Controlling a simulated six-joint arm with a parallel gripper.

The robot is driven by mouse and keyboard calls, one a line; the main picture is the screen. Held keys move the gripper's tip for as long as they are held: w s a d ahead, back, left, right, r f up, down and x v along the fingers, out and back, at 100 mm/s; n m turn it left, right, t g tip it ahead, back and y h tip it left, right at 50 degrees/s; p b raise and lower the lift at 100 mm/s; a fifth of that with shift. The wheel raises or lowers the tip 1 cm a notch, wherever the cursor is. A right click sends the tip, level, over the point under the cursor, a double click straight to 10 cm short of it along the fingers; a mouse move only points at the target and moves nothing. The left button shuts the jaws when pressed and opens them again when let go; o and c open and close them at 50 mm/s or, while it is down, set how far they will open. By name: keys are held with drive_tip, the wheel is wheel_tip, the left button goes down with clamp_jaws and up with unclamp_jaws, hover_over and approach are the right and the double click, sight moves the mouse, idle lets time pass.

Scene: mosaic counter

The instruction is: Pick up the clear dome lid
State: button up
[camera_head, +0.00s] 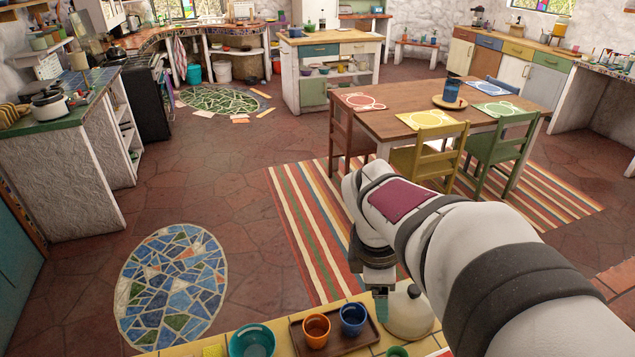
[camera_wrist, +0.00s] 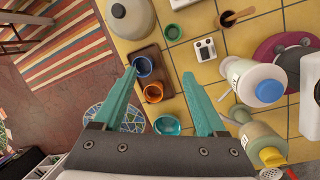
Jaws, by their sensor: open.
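The dome lid (camera_head: 408,314) sits on the yellow tiled counter in the head view, just right of the cup tray. It looks pale grey-beige, with a small dark knob on top, and my arm covers part of its right side. In the wrist view the dome lid (camera_wrist: 132,20) is at the top left, cut by the upper edge. My gripper (camera_wrist: 159,75) has teal fingers spread wide, with nothing held between them. The lid lies beyond the left fingertip, apart from it. In the head view my gripper (camera_head: 381,300) hangs beside the lid's left side.
A brown tray (camera_wrist: 172,88) holds a blue cup (camera_wrist: 142,66) and an orange cup (camera_wrist: 153,93). A teal bowl (camera_wrist: 167,125), a small green bowl (camera_wrist: 173,32) and a white device (camera_wrist: 205,49) stand near. Bottles (camera_wrist: 256,82) and a purple plate (camera_wrist: 268,50) crowd the right.

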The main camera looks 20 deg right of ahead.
sight(413, 290)
drive_tip(key=w+d+n+h, duration=0.2)
drive_tip(key=w+d+n, duration=0.3)
drive_tip(key=d+n, duration=0.3)
drive_tip(key=x, duration=1.1)
drive_tip(key=w+x, duration=0.1)
drive_tip(key=x, duration=0.4)
drive_tip(key=shift+a+f, duration=0.15)
drive_tip(key=shift+f, duration=0.15)
clamp_jaws()
